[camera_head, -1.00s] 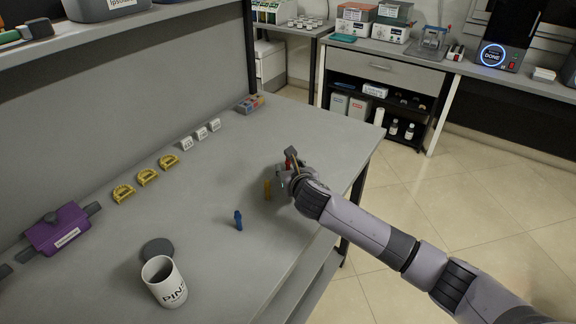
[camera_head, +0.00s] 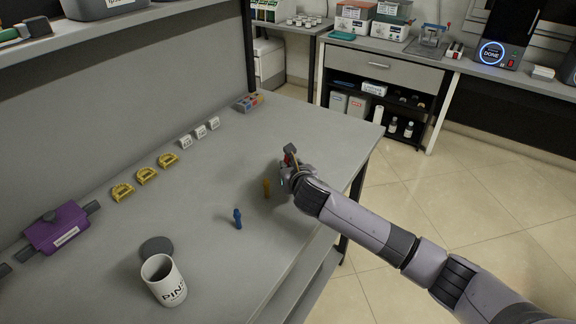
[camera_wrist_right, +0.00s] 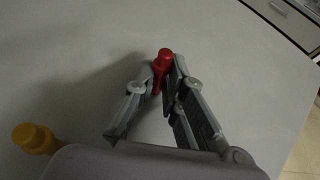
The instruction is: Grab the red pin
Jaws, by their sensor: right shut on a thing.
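The red pin (camera_wrist_right: 162,62) is between the fingertips of my right gripper (camera_wrist_right: 163,78) in the right wrist view, with its head showing above them. In the head view my right gripper (camera_head: 290,168) is over the bench near its right edge, and only a bit of the red pin (camera_head: 288,159) shows there. The gripper is shut on the pin. I cannot tell whether the pin touches the bench. My left gripper is in neither view.
A yellow pin (camera_head: 267,188) stands close beside the right gripper, also in the wrist view (camera_wrist_right: 36,138). A blue pin (camera_head: 238,218) stands nearer. A white cup (camera_head: 165,281), a dark disc (camera_head: 157,247) and a purple box (camera_head: 58,228) are at left. The middle bench is clear.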

